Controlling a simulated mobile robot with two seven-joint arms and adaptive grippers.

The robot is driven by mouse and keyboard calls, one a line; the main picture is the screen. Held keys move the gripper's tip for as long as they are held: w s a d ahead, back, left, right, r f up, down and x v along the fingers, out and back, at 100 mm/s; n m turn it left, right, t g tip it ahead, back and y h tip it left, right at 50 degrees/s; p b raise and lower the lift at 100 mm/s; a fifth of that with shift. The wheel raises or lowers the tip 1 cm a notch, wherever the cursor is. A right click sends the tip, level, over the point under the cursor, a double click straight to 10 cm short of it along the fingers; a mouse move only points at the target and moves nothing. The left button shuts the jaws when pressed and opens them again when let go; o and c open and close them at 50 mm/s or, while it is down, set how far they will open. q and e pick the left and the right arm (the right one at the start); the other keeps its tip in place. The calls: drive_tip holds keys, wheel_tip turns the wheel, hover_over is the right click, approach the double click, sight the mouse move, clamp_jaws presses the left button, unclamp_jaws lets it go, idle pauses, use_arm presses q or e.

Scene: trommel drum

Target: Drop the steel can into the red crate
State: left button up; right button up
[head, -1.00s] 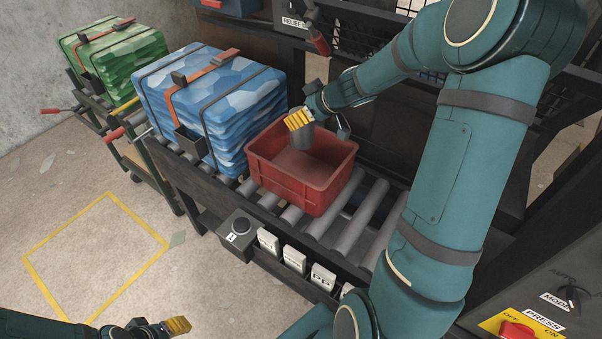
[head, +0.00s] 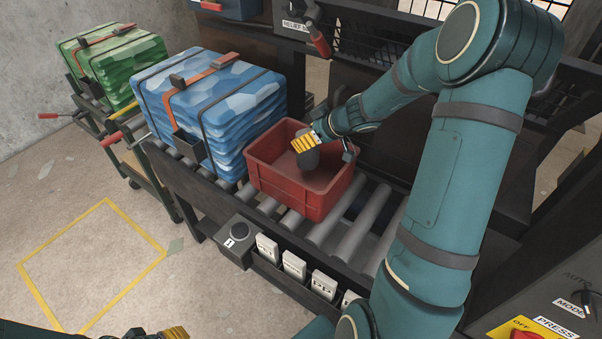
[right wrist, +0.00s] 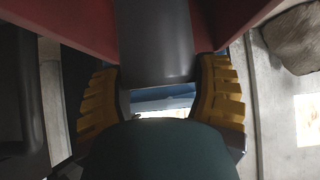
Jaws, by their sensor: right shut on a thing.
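The red crate (head: 283,190) stands on the roller conveyor, right of the blue stack. My right gripper (head: 304,143) reaches over the crate from the right, its yellow fingers shut on the dark grey steel can (head: 309,161). The can is at the crate's opening, and I cannot tell if it touches the floor inside. In the right wrist view the can (right wrist: 156,42) shows between the yellow fingers, with red crate wall (right wrist: 222,28) on both sides. My left gripper (head: 172,333) is cut off at the bottom edge, away from the crate, and its jaws are unclear.
A strapped blue stack (head: 215,100) sits close to the crate's left side. A green stack (head: 112,65) is farther left. The floor at left, with a yellow outline, is clear.

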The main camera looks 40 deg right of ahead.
drive_tip(key=o, duration=1.3)
drive_tip(key=shift+c, duration=0.2)
drive_tip(key=v, duration=0.7)
drive_tip(key=shift+s+r, duration=0.15)
drive_tip(key=shift+s, duration=0.05)
